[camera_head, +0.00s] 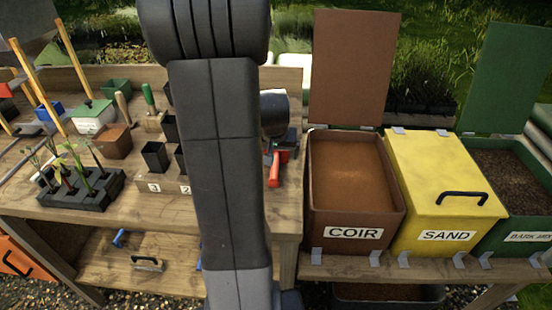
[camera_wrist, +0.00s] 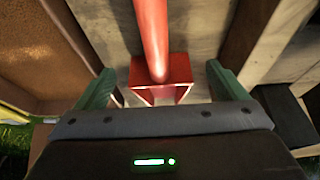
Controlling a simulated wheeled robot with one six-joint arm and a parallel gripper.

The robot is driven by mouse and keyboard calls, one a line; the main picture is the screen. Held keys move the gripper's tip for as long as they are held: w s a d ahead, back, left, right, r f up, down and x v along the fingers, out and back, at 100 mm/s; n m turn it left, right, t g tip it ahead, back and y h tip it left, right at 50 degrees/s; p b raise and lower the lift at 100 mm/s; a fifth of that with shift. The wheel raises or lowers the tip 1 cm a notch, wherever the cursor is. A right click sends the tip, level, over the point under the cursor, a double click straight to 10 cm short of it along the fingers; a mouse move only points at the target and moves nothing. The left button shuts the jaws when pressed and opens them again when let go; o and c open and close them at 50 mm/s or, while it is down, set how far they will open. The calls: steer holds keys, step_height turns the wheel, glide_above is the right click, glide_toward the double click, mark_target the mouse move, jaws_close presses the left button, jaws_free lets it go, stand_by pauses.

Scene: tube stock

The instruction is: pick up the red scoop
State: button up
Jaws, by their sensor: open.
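The red scoop (camera_head: 274,168) lies on the wooden bench just right of my arm in the head view, partly hidden by the arm. In the wrist view the red scoop (camera_wrist: 160,72) shows its round handle running up the picture and its boxy end below. My gripper (camera_wrist: 158,88) is open in the wrist view, with one green finger on each side of the scoop's boxy end. A gap shows between the scoop and each finger.
The open brown COIR bin (camera_head: 318,190) stands right of the bench, beside the closed yellow SAND bin (camera_head: 440,190) and an open green bin (camera_head: 480,235). A black plant tray (camera_head: 82,188) and several pots stand on the left of the bench.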

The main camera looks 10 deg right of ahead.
steer(key=shift+x, duration=1.15)
steer(key=shift+c, duration=0.2)
steer(key=c, duration=1.2)
steer(key=shift+o, duration=0.2)
steer(key=shift+r, duration=0.1)
